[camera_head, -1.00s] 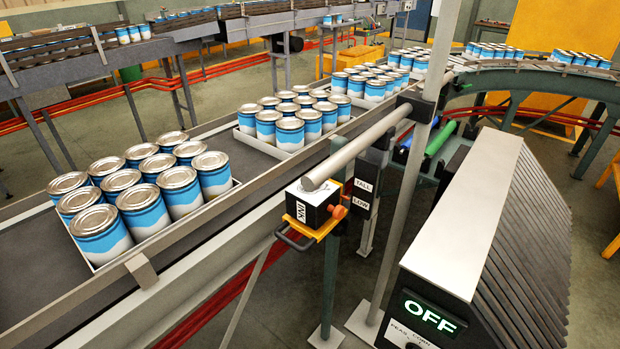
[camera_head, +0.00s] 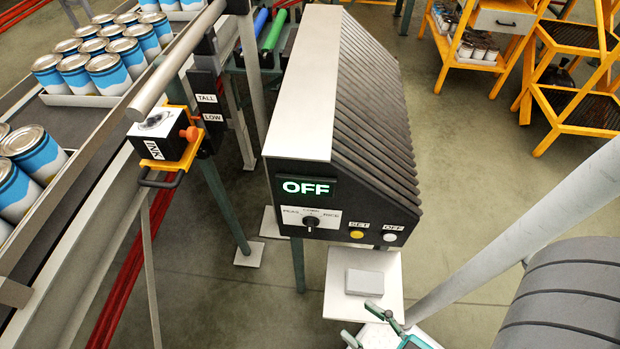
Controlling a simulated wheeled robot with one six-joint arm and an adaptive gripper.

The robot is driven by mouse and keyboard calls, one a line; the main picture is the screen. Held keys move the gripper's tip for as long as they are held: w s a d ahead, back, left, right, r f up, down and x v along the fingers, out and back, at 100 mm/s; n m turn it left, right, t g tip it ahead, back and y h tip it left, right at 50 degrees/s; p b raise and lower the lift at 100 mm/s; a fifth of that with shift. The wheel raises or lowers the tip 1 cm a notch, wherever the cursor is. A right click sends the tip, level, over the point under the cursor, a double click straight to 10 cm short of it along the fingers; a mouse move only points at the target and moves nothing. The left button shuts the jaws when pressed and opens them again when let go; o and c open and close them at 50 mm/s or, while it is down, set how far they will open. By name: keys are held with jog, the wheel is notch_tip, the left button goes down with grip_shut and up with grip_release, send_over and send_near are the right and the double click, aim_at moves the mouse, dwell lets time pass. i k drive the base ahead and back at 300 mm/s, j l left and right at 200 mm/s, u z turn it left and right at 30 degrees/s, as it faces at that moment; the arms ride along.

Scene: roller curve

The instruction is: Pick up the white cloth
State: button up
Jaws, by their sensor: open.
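The white cloth (camera_head: 371,283) looks like a small, pale, folded block. It lies on a white shelf (camera_head: 341,304) below the front of the dark control box. My gripper (camera_head: 359,322) shows at the bottom of the view, with dark fingers that have teal parts. Its fingers are apart and nothing shows between them. It appears just in front of the cloth in the picture; I cannot tell the exact gap or height. The rest of the gripper is cut off by the lower edge.
The control box (camera_head: 297,190) reads OFF and has a dial and buttons above the shelf. The orange ink bracket (camera_head: 160,148) and conveyor with cans (camera_head: 95,70) are at left. Yellow shelving (camera_head: 578,75) stands at the back right. Open floor lies between.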

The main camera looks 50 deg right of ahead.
aim_at(360, 282)
jog(key=k+z, duration=0.15)
jog(key=k, duration=0.35)
jog(key=k+l+z, duration=0.15)
jog(key=k, duration=0.35)
